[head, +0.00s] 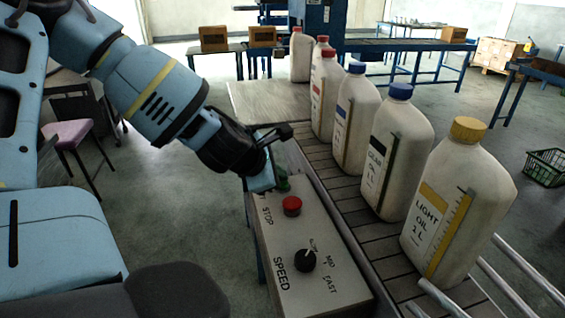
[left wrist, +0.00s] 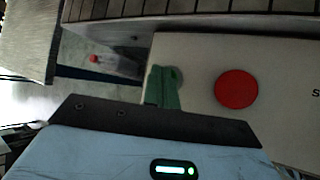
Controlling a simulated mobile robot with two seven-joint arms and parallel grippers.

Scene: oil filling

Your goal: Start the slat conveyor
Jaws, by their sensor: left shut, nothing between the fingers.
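The control box (head: 287,238) stands beside the slat conveyor (head: 338,186). Its top has a red stop button (head: 292,206) and a black speed knob (head: 305,260). The red button also shows in the left wrist view (left wrist: 236,89). My left gripper (head: 281,182) is shut and empty, over the far end of the box beyond the red button. A green button (left wrist: 174,76) is partly hidden behind the gripper's tip in the left wrist view. I cannot tell whether the tip touches it. The label beside it is mostly covered. My right gripper is not in view.
Oil bottles stand in a row on the conveyor, the nearest a yellow-capped one (head: 461,200) with a blue-capped one (head: 396,150) behind. Metal rails (head: 520,268) run at the near right. Tables with cartons (head: 214,38) stand at the back. A green crate (head: 545,166) is at the right.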

